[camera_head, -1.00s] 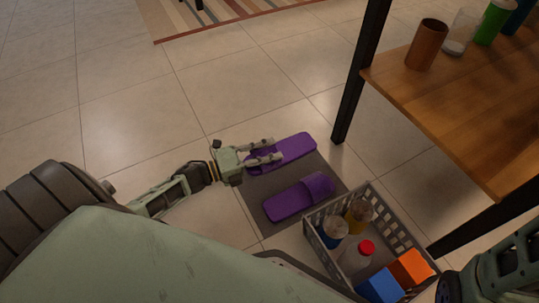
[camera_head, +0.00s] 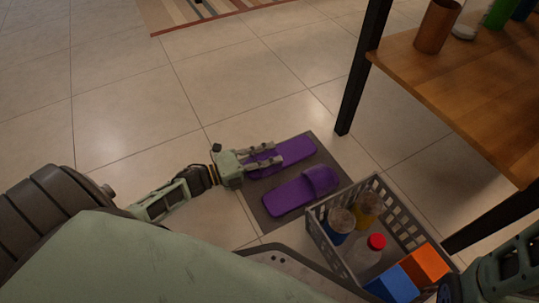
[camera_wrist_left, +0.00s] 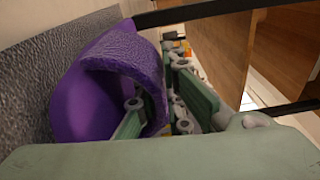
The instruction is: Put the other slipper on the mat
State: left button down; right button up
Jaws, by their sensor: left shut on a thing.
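Two purple slippers are at the grey mat (camera_head: 319,145) on the floor. The near slipper (camera_head: 290,196) lies flat on the mat, its strap toward the right. My right gripper is out of view.
A grey crate (camera_head: 339,266) with jars, a red-capped bottle and orange and blue boxes stands right beside the mat. A wooden table (camera_head: 470,95) with dark legs and several containers is at the right. The tiled floor at left is clear; a striped rug (camera_head: 215,12) lies beyond.

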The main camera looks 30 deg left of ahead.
pick_arm(q)
jog(key=shift+f, duration=0.45)
dwell(0.4)
jog(key=c, duration=1.8)
grip_release()
